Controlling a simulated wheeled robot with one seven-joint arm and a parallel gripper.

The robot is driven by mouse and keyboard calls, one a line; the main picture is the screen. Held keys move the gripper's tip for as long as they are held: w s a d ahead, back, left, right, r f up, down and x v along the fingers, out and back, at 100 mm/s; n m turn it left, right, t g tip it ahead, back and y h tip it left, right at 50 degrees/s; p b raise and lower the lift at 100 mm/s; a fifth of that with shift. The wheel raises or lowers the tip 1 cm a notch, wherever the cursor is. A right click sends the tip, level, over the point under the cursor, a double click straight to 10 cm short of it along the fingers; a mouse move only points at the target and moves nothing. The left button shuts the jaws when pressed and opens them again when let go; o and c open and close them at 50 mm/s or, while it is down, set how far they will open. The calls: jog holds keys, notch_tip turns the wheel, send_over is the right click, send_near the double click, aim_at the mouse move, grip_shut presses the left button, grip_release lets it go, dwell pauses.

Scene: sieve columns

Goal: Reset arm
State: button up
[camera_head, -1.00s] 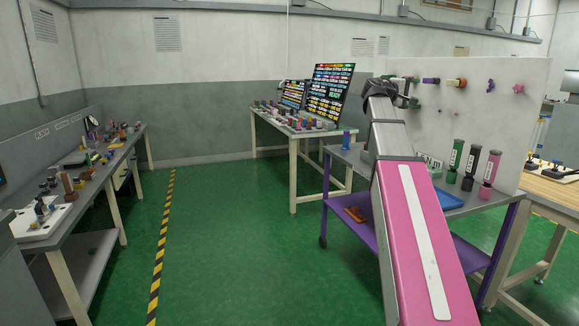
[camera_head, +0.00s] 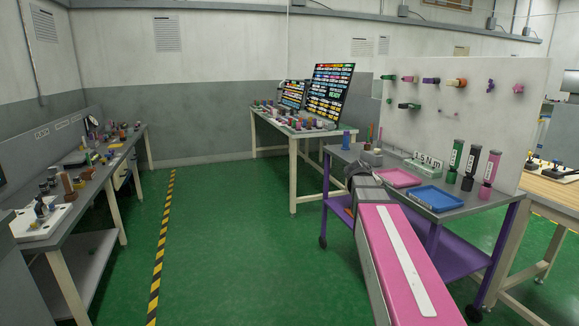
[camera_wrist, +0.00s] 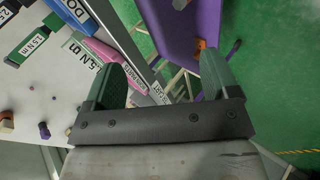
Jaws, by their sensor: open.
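My gripper (camera_wrist: 167,85) shows in the wrist view with its two green fingers wide apart and nothing between them. In the head view my arm's end is low, at the left edge of the grey-topped purple cart (camera_head: 470,208), and my arm hides part of that cart. The fingers cannot be made out in the head view.
A white pegboard (camera_head: 465,130) rises behind. A workbench (camera_head: 92,190) runs along the left. The green floor between is clear.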

jog(key=s+a+f+m+g+y, duration=0.1)
jog(key=s+a+f+y, duration=0.1)
jog(key=s+a+f, duration=0.3)
jog(key=s+a+f+m+g+y, duration=0.1)
jog(key=s+a+f+g+y, duration=0.1)
jog(key=s+a+f, duration=0.3)
jog(key=s+a+f+m+g+y, duration=0.1)
jog(key=s+a+f+y, duration=0.2)
jog(key=s+f, duration=0.7)
notch_tip(320, 180, down, 5)
jog(key=shift+s+a+y, duration=0.25)
jog(key=shift+a+y, duration=0.05)
jog(key=shift+a, duration=0.6)
